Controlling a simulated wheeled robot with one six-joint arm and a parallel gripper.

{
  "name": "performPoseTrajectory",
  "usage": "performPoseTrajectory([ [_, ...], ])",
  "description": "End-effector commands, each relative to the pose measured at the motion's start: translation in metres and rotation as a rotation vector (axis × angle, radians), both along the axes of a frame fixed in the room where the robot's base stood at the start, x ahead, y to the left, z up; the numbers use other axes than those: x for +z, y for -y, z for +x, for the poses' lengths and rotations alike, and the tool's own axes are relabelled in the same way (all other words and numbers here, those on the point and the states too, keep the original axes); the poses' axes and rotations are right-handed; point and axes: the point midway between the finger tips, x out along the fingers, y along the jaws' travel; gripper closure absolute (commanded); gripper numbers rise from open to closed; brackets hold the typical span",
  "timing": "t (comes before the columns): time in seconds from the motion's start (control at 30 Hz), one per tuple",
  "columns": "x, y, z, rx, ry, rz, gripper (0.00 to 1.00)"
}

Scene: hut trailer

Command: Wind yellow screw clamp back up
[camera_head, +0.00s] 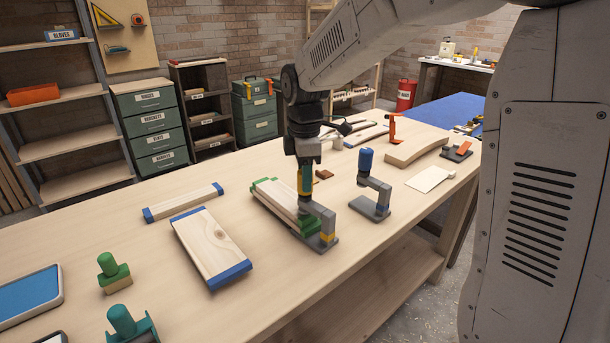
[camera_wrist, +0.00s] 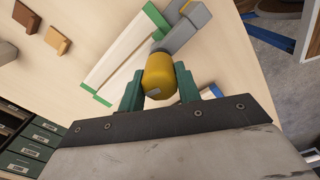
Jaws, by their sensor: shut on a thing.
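The yellow screw clamp (camera_head: 327,237) stands on the workbench, with a grey frame and a yellow band low on its post. Its yellow handle (camera_wrist: 159,75) fills the space between my fingers in the wrist view. My gripper (camera_head: 304,178) points straight down and is shut on this handle from above; it also shows in the wrist view (camera_wrist: 159,88). The clamp's arm reaches over the end of a green-tipped stack of boards (camera_head: 278,201). The screw's lower end is hidden, so I cannot tell whether it touches the boards.
A blue-handled clamp (camera_head: 371,184) stands close on the right. An orange clamp (camera_head: 394,128) stands further back. A blue-ended board (camera_head: 211,244) lies to the left, near a green-handled block (camera_head: 112,272). Bare bench top lies between the boards.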

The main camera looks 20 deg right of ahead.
Motion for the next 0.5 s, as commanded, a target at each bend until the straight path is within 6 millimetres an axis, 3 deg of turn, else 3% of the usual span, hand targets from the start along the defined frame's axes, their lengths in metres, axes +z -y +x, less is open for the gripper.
performPoseTrajectory([
  [0.03,0.0008,-0.0001,0.0004,0.0,0.002,0.001,0.9],
  [0.07,0.0008,-0.0001,0.0004,0.0,0.002,0.001,0.61],
  [0.13,0.0008,-0.0001,0.0004,0.0,0.002,0.001,0.45],
  [0.5,0.0075,-0.0001,0.0005,-0.001,0.003,0.0,0.45],
])
